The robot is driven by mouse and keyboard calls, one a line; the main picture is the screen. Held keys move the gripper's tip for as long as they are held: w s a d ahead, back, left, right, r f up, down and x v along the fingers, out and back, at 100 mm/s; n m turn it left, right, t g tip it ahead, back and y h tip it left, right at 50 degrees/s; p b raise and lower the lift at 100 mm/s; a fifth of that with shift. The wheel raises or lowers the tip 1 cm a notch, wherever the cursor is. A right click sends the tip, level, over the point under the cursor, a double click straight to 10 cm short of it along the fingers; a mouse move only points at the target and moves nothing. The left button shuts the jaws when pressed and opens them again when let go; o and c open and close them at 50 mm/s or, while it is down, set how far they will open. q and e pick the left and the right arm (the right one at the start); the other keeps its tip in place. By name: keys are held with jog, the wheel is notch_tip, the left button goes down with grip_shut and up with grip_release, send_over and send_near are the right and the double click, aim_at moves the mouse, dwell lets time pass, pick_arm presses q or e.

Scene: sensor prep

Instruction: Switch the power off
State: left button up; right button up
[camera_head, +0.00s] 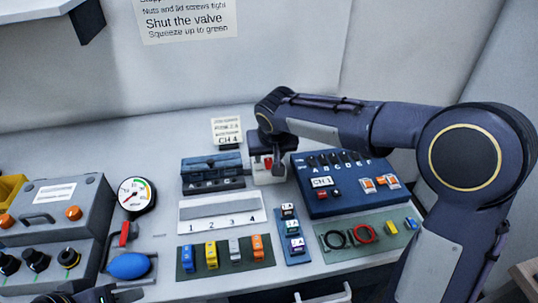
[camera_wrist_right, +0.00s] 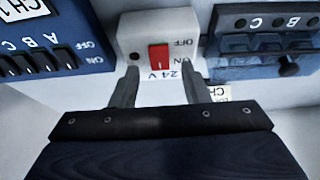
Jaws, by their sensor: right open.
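The power switch is a red rocker (camera_wrist_right: 159,56) on a white box (camera_wrist_right: 130,39) marked 24 V. In the right wrist view its labels are upside down, with OFF at the far end and ON at the near end. I cannot tell which end is pressed. The box also shows in the head view (camera_head: 264,178), partly hidden by my right arm. My right gripper (camera_wrist_right: 160,74) is open and empty, its two fingers spread on either side of the switch's near end, apart from the rocker. My left gripper (camera_head: 98,295) is only partly in view at the bottom left.
A blue panel (camera_head: 315,205) with switches A to F stands right of the box. A blue terminal block (camera_head: 198,165) stands to its left. A white numbered tray (camera_head: 190,213), fuse strip (camera_head: 187,277), gauge (camera_head: 134,194) and blue bulb (camera_head: 128,266) crowd the bench.

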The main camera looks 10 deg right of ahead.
jog(key=v, duration=0.6)
jog(key=shift+r, duration=0.4)
jog(key=shift+s, duration=0.15)
